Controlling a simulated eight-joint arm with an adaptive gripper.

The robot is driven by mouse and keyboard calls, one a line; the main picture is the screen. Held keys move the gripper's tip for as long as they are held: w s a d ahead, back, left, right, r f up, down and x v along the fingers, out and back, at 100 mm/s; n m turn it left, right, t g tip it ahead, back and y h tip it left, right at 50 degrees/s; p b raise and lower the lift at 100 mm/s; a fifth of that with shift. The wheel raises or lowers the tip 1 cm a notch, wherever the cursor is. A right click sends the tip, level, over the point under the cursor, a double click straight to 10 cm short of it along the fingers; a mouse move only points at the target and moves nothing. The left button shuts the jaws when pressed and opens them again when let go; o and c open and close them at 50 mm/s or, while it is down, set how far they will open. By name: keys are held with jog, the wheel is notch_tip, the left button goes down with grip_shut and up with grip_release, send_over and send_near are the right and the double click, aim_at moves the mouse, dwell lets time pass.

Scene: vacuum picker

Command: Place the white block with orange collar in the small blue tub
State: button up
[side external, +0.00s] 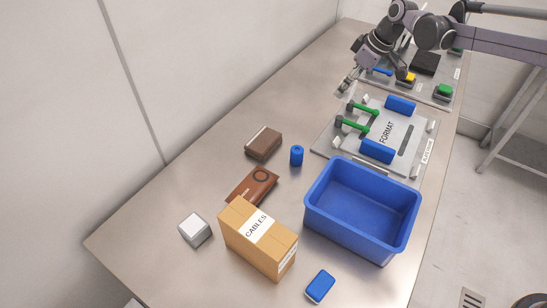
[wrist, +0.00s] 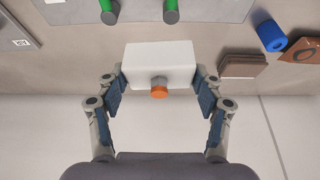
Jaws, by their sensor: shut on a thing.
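The white block (wrist: 160,62) with its orange collar (wrist: 159,92) sits between the two fingers of my gripper (wrist: 161,82) in the wrist view. The fingers press on its left and right sides, and the collar faces the camera. In the side view my gripper (side external: 350,84) is at the back of the table, beyond the format plate; the block is too small and covered there to make out clearly. The blue tub (side external: 345,239) stands open at the front right of the table, well away from my gripper. Its visible inside looks empty.
The format plate (side external: 400,135) with green handles and blue blocks lies between my gripper and the tub. A button panel (side external: 431,88) is behind it. A cardboard box (side external: 250,247), brown items, a blue cylinder (side external: 297,156) and a pale cube (side external: 195,230) stand left of the tub.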

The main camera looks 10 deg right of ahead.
jog(key=s+a+r+n, duration=0.1)
jog(key=s+a, duration=0.2)
jog(key=s, duration=0.4)
jog(key=s+a+r+n, duration=0.1)
jog(key=s+a, duration=0.2)
jog(key=s, duration=0.3)
jog(key=n+g, duration=0.1)
jog(key=n, duration=0.1)
send_over(347, 218)
jog(key=d, duration=0.2)
notch_tip(347, 218, down, 3)
jog(key=shift+y, duration=0.4)
jog(key=shift+s+a+f, duration=0.1)
jog(key=shift+s+f, duration=0.1)
jog(key=shift+f, duration=2.1)
jog(key=shift+s+a+f, duration=0.1)
jog(key=shift+s+f, duration=0.1)
jog(key=shift+f, duration=2.1)
jog(key=shift+f, duration=0.1)
jog(key=o, duration=1.2)
